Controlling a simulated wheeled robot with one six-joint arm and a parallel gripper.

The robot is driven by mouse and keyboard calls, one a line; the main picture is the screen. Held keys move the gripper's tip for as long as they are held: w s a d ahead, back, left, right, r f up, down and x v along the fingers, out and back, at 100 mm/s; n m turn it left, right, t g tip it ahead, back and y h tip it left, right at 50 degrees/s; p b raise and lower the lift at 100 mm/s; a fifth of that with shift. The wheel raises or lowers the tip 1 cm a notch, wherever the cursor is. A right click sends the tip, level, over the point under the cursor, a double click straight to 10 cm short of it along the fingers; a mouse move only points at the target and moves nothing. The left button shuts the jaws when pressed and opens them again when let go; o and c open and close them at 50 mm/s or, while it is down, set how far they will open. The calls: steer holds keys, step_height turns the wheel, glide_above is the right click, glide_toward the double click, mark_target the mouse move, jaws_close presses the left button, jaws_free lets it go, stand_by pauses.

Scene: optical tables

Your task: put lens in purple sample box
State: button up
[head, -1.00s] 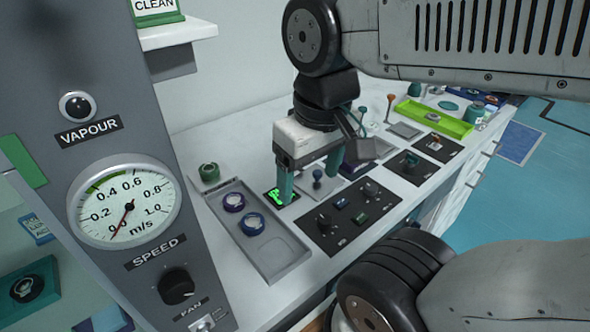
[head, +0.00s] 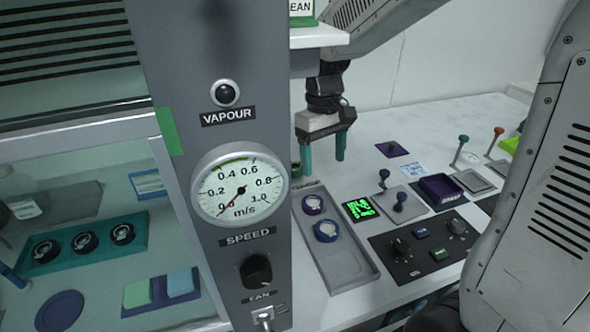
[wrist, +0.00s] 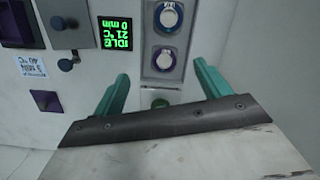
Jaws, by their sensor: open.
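My gripper (head: 323,165) is open and empty, fingers pointing down above the far end of a grey tray (head: 345,264). Two round lenses lie in the tray: a purple-rimmed lens (head: 312,204) and a blue-rimmed lens (head: 326,230). A green-rimmed round piece (head: 296,168) is mostly hidden behind the grey column. In the wrist view the green piece (wrist: 160,103) lies between my teal fingers (wrist: 160,72), below them, with the purple lens (wrist: 164,59) and blue lens (wrist: 168,16) beyond. The open purple box (head: 441,188) stands on the bench, right of my gripper.
The grey column (head: 215,130) with its gauge stands left of the tray. A shelf (head: 320,36) hangs above my gripper.

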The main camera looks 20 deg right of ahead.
steer(key=w+a+f+n, duration=0.25)
steer(key=w+f, duration=0.25)
steer(key=w, duration=0.5)
steer(key=n+t, duration=0.2)
glide_above(295, 166)
steer(key=shift+w+a+r, duration=0.35)
steer(key=shift+w+r, duration=0.05)
steer(key=shift+r, duration=0.05)
steer(key=shift+s+n, duration=0.1)
steer(key=shift+n, duration=0.25)
steer(key=shift+f, duration=0.3)
steer(key=f, duration=0.7)
steer(key=shift+s+d, duration=0.3)
steer(key=shift+d, duration=0.05)
steer(key=c, duration=1.2)
